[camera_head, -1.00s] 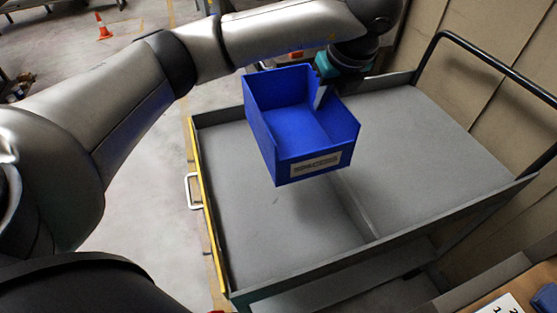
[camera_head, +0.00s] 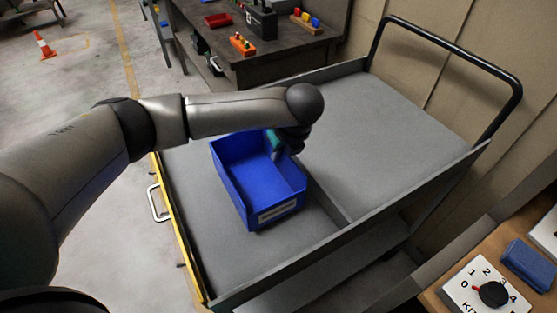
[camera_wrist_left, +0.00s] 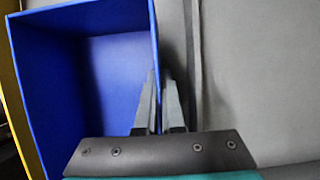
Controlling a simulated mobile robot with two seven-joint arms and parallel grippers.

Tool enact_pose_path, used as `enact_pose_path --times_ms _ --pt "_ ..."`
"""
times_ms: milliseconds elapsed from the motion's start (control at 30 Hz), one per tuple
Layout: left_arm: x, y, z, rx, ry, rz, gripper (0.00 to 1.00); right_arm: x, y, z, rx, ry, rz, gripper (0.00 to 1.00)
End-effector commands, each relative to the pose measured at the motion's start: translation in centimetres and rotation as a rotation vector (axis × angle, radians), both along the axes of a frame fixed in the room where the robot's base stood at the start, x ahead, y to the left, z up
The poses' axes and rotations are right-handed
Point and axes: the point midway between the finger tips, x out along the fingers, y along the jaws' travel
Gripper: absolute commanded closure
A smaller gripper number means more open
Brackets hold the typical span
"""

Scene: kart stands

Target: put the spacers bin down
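The blue spacers bin (camera_head: 230,190) is upright over the left section of the grey cart (camera_head: 375,125), left of the divider strip. It looks very low over the deck; I cannot tell whether it rests on it. A white label faces front, too small to read. My left gripper (camera_head: 279,145) is at the bin's right wall. In the left wrist view, the gripper's fingers (camera_wrist_left: 158,105) straddle the wall of the bin (camera_wrist_left: 95,85), one inside and one outside, closed on it. The bin is empty where I can see inside. My right gripper is not in view.
The cart has raised side edges, a yellow left side with a white handle (camera_head: 157,203), and a black push bar (camera_head: 505,75). A dark workbench (camera_head: 240,62) with small parts stands behind. A wooden surface with a dial panel (camera_head: 486,292) is at lower right. The cart's right section is clear.

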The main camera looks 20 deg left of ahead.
Motion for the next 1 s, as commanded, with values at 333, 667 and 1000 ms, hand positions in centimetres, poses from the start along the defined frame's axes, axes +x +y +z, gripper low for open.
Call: enact_pose_path --times_ms 333,667,1000 --pt "0.0 0.0 -2.6 0.0 0.0 0.0 1.0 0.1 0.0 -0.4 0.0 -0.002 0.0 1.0" --pt "0.0 0.0 -2.7 0.0 0.0 -0.001 0.72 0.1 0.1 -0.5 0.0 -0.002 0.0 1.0" --pt "0.0 0.0 -2.6 0.001 0.001 0.0 0.65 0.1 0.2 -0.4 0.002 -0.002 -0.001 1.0"
